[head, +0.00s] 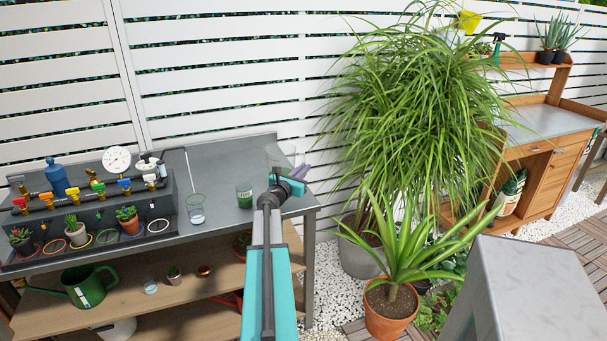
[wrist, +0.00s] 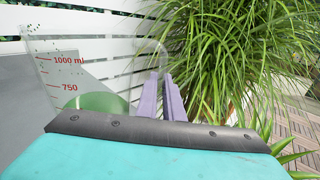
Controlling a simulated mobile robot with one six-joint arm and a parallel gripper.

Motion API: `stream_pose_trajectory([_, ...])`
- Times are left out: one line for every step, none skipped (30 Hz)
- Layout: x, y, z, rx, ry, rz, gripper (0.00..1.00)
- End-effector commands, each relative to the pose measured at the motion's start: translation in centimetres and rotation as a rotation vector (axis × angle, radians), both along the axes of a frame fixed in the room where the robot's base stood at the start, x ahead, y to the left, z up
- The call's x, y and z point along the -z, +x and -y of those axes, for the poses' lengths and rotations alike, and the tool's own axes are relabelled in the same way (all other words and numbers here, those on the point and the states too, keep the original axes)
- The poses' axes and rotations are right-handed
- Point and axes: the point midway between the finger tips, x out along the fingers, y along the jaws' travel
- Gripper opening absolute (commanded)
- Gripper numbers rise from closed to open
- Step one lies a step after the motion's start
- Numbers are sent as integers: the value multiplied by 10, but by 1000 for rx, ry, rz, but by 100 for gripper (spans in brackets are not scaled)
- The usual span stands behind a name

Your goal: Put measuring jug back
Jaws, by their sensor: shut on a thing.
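The clear measuring jug (wrist: 62,70) with red marks for 1000 ml and 750 fills the left of the wrist view. Its clear handle arches over my gripper (wrist: 163,92), whose purple fingers are shut on it. In the head view my gripper (head: 299,171) is above the right end of the grey bench (head: 228,157), and the jug (head: 277,156) shows faintly just left of it. The jug's base is hidden behind my arm, so I cannot tell whether it touches the bench.
A pipe manifold with a white gauge (head: 116,159) and small potted plants stands further left. Large leafy plants (head: 410,120) are close on the right.

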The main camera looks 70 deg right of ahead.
Motion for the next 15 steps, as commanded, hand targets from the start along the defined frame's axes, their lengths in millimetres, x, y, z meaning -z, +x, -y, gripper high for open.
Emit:
stream_pose_trajectory([5, 0, 0, 1, 0, -1, 0])
stream_pose_trajectory([8, 0, 0, 1, 0, 0, 0])
stream_pose_trajectory([11, 0, 0, 1, 0, 0, 0])
stream_pose_trajectory([12, 0, 0, 1, 0, 0, 0])
stream_pose_trajectory([14, 0, 0, 1, -1, -1, 0])
stream_pose_trajectory([15, 0, 0, 1, -1, 0, 0])
stream_pose_trajectory([15, 0, 0, 1, -2, 0, 0])
stream_pose_trajectory([15, 0, 0, 1, -2, 0, 0])
stream_pose_trajectory([15, 0, 0, 0, -2, 1, 0])
stream_pose_trajectory([15, 0, 0, 0, -2, 1, 0])
stream_pose_trajectory([15, 0, 0, 0, -2, 1, 0])
stream_pose_trajectory([15, 0, 0, 0, -2, 1, 0])
stream_pose_trajectory([15, 0, 0, 0, -2, 1, 0])
stream_pose_trajectory([15, 0, 0, 0, -2, 1, 0])
stream_pose_trajectory([15, 0, 0, 0, -2, 1, 0])
